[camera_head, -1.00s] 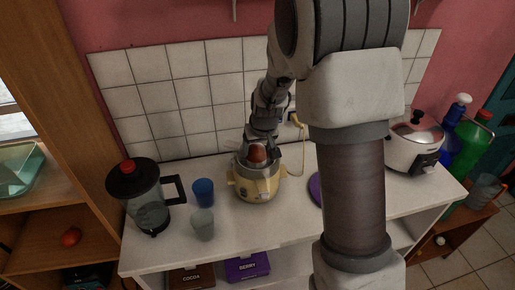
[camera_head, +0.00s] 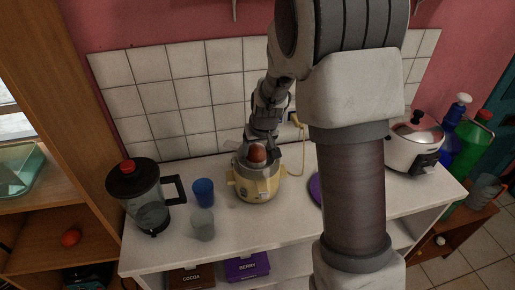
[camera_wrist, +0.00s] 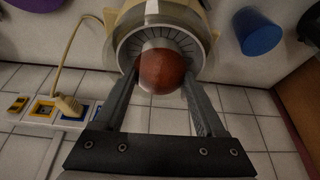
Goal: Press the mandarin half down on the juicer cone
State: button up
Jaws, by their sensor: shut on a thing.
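The mandarin half (camera_head: 258,154) is a rounded orange-red dome. It also shows in the wrist view (camera_wrist: 161,71), between my two fingers. My gripper (camera_wrist: 160,75) is shut on it. The yellow juicer (camera_head: 257,189) stands on the white counter, and its ribbed grey bowl shows around and behind the mandarin in the wrist view (camera_wrist: 133,45). The mandarin is over the middle of the bowl. The cone is hidden, so I cannot tell how far the fruit sits on it.
A blue cup (camera_head: 203,191), a clear glass (camera_head: 203,224) and a lidded jug (camera_head: 146,199) stand left of the juicer. A purple disc (camera_head: 314,189) and a white cooker (camera_head: 413,147) are to the right. A cord runs to the wall socket (camera_wrist: 45,109).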

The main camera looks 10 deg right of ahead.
jog(key=shift+r+p, duration=2.25)
jog(key=shift+r, duration=1.3)
